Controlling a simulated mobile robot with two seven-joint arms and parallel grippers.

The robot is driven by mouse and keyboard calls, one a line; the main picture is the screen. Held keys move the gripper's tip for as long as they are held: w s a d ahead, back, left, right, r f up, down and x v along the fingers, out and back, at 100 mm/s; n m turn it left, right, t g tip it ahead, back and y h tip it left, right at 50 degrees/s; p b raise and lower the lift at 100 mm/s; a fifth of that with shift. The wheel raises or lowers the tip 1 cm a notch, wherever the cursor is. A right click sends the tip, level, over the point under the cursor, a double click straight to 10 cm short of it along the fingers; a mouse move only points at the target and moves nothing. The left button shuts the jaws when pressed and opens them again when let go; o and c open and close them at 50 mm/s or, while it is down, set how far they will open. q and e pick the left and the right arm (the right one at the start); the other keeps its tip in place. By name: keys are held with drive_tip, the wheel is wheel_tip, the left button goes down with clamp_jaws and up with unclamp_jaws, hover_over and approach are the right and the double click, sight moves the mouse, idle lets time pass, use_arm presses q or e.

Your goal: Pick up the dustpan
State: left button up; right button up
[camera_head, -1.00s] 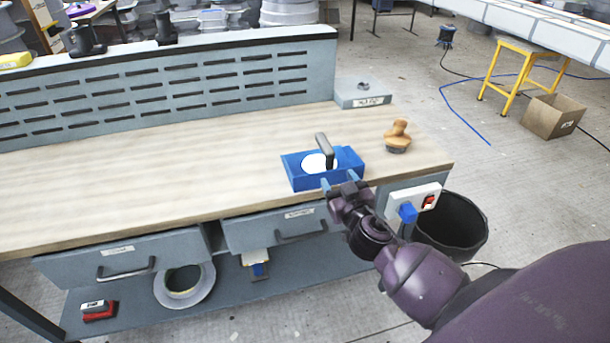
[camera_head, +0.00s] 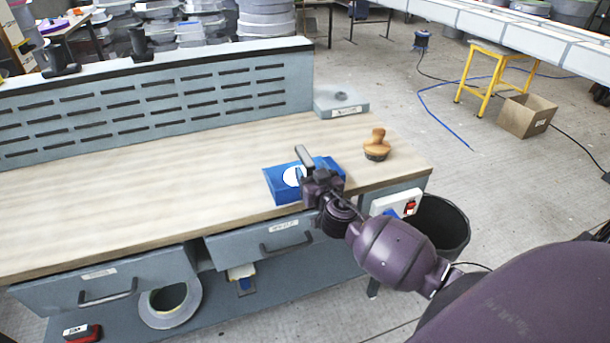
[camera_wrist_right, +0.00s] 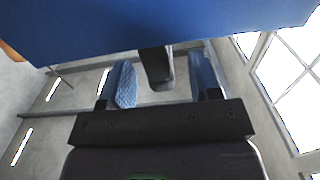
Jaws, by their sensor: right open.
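The blue dustpan (camera_head: 281,187) lies on the workbench near its front right corner, with a white round patch on it. Its dark grey handle (camera_head: 303,157) sticks up at a tilt. In the right wrist view the blue pan (camera_wrist_right: 170,25) fills the top. My right gripper (camera_wrist_right: 163,78) is open, and the handle end (camera_wrist_right: 156,66) shows between its two blue-padded fingers, with gaps on both sides. In the head view the right gripper (camera_head: 308,174) covers part of the pan. My left gripper is not in view.
A wooden-knobbed brush (camera_head: 376,146) stands on the bench (camera_head: 140,190) to the right of the dustpan. A grey labelled box (camera_head: 341,101) is behind it. A slotted panel (camera_head: 160,95) runs along the back. The bench's left side is clear. A black bin (camera_head: 445,228) stands on the floor at right.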

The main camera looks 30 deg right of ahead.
drive_tip(key=shift+x, duration=1.65)
drive_tip(key=shift+r, duration=0.1)
drive_tip(key=shift+c, duration=0.4)
clamp_jaws()
